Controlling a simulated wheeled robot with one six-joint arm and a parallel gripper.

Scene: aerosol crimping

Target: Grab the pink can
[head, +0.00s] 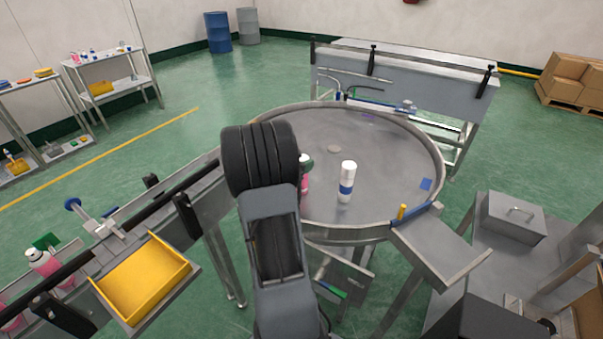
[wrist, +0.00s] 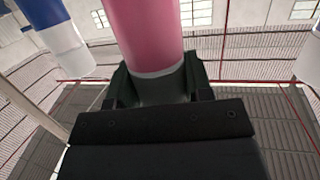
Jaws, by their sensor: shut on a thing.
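The pink can (wrist: 147,35) stands out from between the jaws of my gripper (wrist: 158,88) in the wrist view. The jaws are shut on its near end, just past a pale band. In the head view a part of the pink can (head: 305,182) shows beside my arm, over the round metal table (head: 400,205). My arm hides the rest of the can and most of the gripper there. I cannot tell whether the can touches the table.
A white can with a blue band (head: 347,181) stands upright on the table, right of the pink one. A blue block (head: 426,184) lies near the right rim. A conveyor with a yellow tray (head: 143,281) is at the left. More pink cans (head: 45,263) sit on the conveyor.

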